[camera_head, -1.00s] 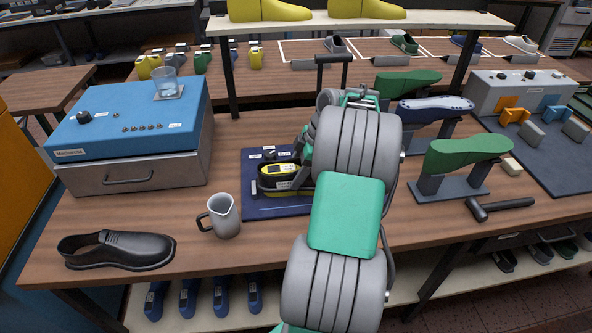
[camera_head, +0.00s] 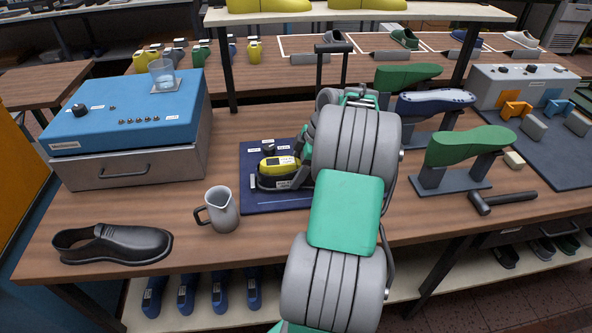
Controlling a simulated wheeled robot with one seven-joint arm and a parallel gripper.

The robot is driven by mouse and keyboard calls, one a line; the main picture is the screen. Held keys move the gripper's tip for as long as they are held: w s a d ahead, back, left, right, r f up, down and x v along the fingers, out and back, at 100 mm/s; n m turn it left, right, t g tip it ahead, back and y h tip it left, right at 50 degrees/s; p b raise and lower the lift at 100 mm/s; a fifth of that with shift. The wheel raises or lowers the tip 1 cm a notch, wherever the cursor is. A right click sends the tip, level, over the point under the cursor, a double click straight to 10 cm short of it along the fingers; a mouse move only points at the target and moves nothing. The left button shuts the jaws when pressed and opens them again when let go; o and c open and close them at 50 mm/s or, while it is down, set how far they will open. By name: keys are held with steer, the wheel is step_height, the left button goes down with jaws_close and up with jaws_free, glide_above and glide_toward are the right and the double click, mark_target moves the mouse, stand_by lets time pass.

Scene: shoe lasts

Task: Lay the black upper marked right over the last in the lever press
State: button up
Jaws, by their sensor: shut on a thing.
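A yellow last (camera_head: 283,163) with a white label stands on the dark blue mat beside my arm. A black upper (camera_head: 284,184), with a small label on its side, sits low around it, and the yellow shows above its edge. The label is too small to read. My gripper (camera_head: 303,160) is mostly hidden behind my arm at the right end of the black upper and is shut on it. The lever press is largely hidden by my arm; a black T-shaped lever (camera_head: 333,50) rises behind. Another black shoe or upper (camera_head: 113,244) lies at the front left.
A grey jug (camera_head: 221,210) stands just left of the mat (camera_head: 262,203). A blue machine (camera_head: 130,115) with a drawer stands at the left. Green and blue lasts on stands (camera_head: 450,180) and a hammer (camera_head: 500,201) are to the right.

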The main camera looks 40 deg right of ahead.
steer(key=shift+f+b, duration=0.4)
stand_by(0.4)
steer(key=o, duration=1.5)
steer(key=p+v, duration=0.1)
steer(key=v, duration=0.7)
